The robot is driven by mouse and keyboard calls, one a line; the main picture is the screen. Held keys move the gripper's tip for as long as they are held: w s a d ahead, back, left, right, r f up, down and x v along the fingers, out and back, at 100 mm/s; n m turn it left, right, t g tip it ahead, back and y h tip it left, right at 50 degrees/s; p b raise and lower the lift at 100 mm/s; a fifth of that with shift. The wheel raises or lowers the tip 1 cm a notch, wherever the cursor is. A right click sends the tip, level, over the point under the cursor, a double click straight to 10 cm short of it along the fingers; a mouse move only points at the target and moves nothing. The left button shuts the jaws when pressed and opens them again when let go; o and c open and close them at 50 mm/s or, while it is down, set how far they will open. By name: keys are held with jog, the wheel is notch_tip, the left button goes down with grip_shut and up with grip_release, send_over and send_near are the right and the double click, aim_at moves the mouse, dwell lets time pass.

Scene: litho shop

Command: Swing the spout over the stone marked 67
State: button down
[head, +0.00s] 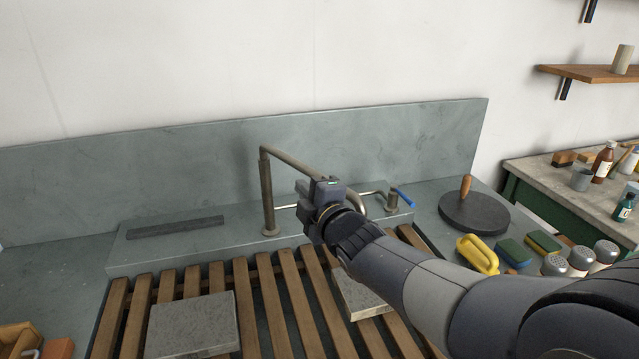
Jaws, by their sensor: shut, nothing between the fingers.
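The metal spout (290,158) rises on a post from the grey ledge at the back of the sink. Its upper pipe runs right and passes behind my gripper (312,192), so part of it is hidden. A bent pipe end shows just right of my gripper. My gripper is shut and empty beside the pipe; I cannot tell if they touch. One grey stone (192,326) lies on the wooden slats at left. A second stone (362,303) lies further right, partly hidden under my arm. I can read no number on either stone.
A tap with a blue lever (403,197) stands on the ledge (150,255) at right. A dark bar (175,228) lies at its left. Right of the slats (300,305) are a round black disc (474,212), a yellow-handled tool (477,254), sponges and shakers. The ledge's middle left is clear.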

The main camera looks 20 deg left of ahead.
jog(key=shift+w+d+f+p, duration=0.15)
jog(key=shift+w+d+p, duration=0.15)
jog(key=shift+w+d, duration=0.35)
jog(key=shift+w+d+f+p, duration=0.2)
jog(key=shift+w+d, duration=0.25)
jog(key=shift+w, duration=0.35)
jog(key=w+d+p, duration=0.1)
jog(key=w+d, duration=0.3)
jog(key=w, duration=0.2)
